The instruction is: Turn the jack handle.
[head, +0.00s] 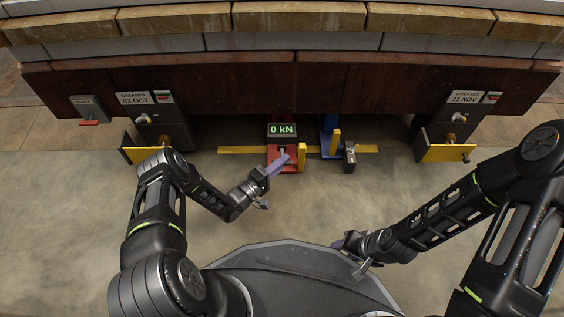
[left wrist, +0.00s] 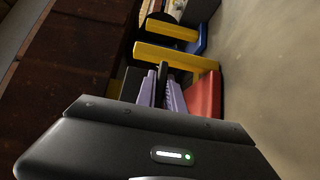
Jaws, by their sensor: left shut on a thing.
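The red jack (head: 292,168) stands on the floor at the centre of the head view, below a "0 kN" display (head: 282,130). A yellow upright (head: 302,157) stands at its right side. My left gripper (head: 285,159) reaches over the red jack, its purple fingers shut on a dark bar that looks like the jack handle (left wrist: 161,84). The fingers hide most of that handle. The red jack also shows in the left wrist view (left wrist: 205,97). My right gripper (head: 341,243) is low near my body, away from the jack; its opening is unclear.
A blue jack (head: 327,137) with a yellow upright stands right of the red one. A small dark box (head: 350,158) is beside it. A heavy brown beam (head: 210,88) overhangs behind. Dark pedestals with yellow plates (head: 446,152) stand at both sides. The front floor is clear.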

